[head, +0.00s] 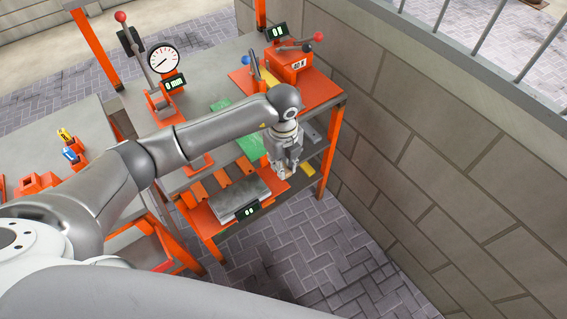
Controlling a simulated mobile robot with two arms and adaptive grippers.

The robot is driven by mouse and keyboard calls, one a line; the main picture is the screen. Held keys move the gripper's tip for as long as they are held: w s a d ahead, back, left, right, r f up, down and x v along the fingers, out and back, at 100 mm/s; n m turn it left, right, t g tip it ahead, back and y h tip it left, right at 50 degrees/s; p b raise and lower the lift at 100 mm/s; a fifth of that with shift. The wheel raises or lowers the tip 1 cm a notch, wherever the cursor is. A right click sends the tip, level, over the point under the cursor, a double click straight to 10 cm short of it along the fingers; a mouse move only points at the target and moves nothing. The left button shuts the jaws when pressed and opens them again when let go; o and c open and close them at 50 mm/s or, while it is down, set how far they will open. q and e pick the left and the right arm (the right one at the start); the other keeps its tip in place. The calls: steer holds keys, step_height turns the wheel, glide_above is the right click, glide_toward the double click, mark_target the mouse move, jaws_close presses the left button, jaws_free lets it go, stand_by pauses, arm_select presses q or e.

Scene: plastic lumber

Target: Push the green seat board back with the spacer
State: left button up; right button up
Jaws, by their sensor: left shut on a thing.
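My left gripper (284,172) points down over the right part of the workbench, near its front edge. It is shut on a small piece, likely the spacer, which is mostly hidden by the fingers. The green seat board (251,146) lies on the bench just left of and behind the gripper, partly covered by my left forearm. Another green part (220,105) shows beyond the arm. I cannot tell whether the held piece touches the board. My right gripper is not in view.
A grey plate (238,197) with a small display lies at the bench's front. A dial gauge (164,59) and lever stand at the back left, an orange lever unit (289,62) at the back right. A block wall (420,140) bounds the right.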

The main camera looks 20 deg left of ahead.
arm_select(q)
step_height(320, 180, down, 6)
steer(key=w+a+b, duration=0.2)
steer(key=a+b, duration=0.1)
steer(key=b, duration=0.2)
steer(key=shift+w+b, duration=0.15)
steer(key=shift+b, duration=0.15)
steer(key=shift+d, duration=0.1)
